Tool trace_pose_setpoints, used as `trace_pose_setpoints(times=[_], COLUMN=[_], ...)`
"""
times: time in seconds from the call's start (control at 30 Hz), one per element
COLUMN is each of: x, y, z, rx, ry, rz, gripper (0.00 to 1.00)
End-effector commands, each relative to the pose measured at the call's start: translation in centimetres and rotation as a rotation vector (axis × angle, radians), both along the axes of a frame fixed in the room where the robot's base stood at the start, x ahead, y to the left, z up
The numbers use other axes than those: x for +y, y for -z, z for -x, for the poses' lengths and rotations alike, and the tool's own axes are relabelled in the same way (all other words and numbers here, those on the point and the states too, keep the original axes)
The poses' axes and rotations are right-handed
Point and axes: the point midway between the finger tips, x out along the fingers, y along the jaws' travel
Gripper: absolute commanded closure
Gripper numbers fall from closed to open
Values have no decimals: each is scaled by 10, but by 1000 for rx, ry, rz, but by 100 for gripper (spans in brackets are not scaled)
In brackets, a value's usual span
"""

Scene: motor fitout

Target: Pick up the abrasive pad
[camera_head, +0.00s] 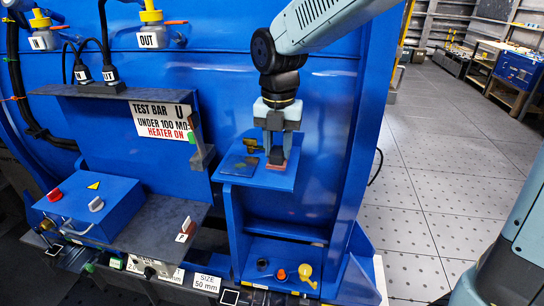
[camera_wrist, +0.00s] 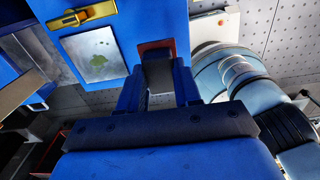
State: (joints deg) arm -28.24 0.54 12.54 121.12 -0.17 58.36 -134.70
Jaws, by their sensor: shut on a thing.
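The abrasive pad looks like a dark block with a reddish-brown face (camera_head: 276,166), at the right side of a small blue shelf. My gripper (camera_head: 276,152) points down over this shelf and is shut on the pad. In the wrist view the pad's dark body (camera_wrist: 158,74) sits between my fingers, with a reddish edge showing beyond it. Its underside is hidden, and I cannot tell whether it touches the shelf.
On the blue shelf (camera_head: 262,182), a flat metal plate (camera_head: 239,165) with green spots and a yellow-handled tool (camera_head: 252,145) lie left of my gripper. A lower shelf holds small parts, including a yellow one (camera_head: 305,272). A blue panel stands close behind. Open floor (camera_head: 440,190) lies right.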

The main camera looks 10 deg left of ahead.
Motion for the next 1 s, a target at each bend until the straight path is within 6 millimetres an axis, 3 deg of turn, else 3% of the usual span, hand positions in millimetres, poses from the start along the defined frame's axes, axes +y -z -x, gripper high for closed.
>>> trace_pose_setpoints(times=[0.3, 0.63, 0.8, 1.0], x=[4, 8, 9, 9], y=[-65, -90, -97, -99], z=[54, 118, 134, 140], rx=[-5, -2, -1, 1], ry=[-3, -2, -1, 0], rz=[-4, -1, -1, 0], gripper=[100, 100, 100, 100])
